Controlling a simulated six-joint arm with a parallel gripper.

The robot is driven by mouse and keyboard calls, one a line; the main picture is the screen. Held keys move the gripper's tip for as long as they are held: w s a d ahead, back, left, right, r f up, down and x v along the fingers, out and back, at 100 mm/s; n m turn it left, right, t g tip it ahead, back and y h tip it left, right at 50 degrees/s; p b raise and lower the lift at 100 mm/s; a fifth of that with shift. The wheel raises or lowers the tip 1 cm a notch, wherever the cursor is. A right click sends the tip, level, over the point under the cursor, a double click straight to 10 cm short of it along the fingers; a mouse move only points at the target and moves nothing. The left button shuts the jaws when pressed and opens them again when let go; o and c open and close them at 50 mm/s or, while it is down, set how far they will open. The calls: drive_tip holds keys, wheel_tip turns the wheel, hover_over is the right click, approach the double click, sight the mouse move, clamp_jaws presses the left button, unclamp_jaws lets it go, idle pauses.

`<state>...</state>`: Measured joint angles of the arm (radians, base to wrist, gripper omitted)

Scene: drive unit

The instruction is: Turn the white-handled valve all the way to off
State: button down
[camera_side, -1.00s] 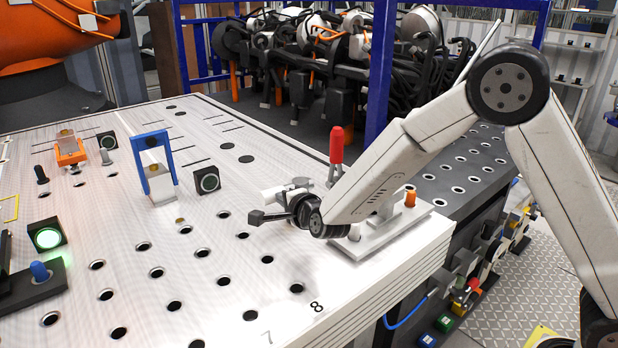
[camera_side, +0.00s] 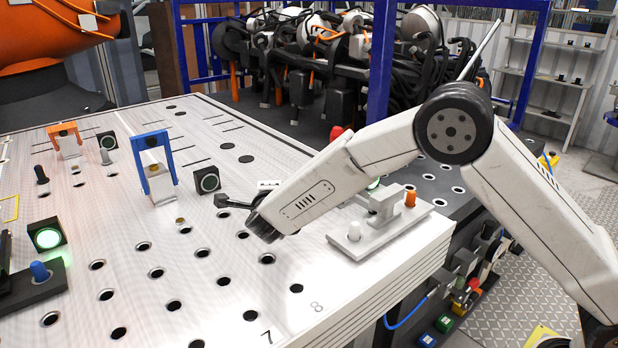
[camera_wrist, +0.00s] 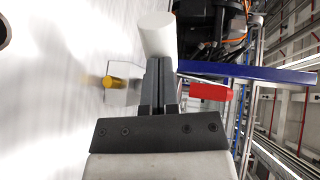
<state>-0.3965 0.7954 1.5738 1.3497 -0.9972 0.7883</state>
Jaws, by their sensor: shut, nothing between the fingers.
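A white cylinder (camera_wrist: 157,33), which looks like the valve's white handle, stands just beyond my fingertips in the wrist view. I cannot tell whether they touch it. In the side view a small white part (camera_side: 268,185) shows behind my wrist; the rest of the valve is hidden, so its angle cannot be read.
A red handle (camera_wrist: 210,91) is close on the right in the wrist view. A light plate (camera_side: 375,244) with white and orange knobs lies beneath my forearm. A blue-handled clamp (camera_side: 153,165) and a round-faced black box (camera_side: 207,180) stand left of my gripper.

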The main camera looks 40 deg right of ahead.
drive_tip(key=shift+w+d+m+g+h, duration=0.2)
drive_tip(key=shift+w+m+g+h, duration=0.7)
drive_tip(key=shift+m+g+h, duration=0.4)
drive_tip(key=shift+w+d+m+g+h, duration=0.2)
drive_tip(key=shift+w+m+g+h, duration=0.15)
drive_tip(key=shift+m+g+h, duration=0.2)
drive_tip(key=shift+w+d+m+g+h, duration=0.15)
drive_tip(key=shift+w+m+g+h, duration=0.25)
drive_tip(key=shift+m, duration=0.25)
drive_tip(key=shift+w+d, duration=0.85)
drive_tip(key=shift+w, duration=0.15)
drive_tip(key=shift+w+d, duration=0.35)
drive_tip(key=shift+d, duration=0.2)
drive_tip(key=v, duration=0.8)
drive_tip(key=shift+r, duration=0.1)
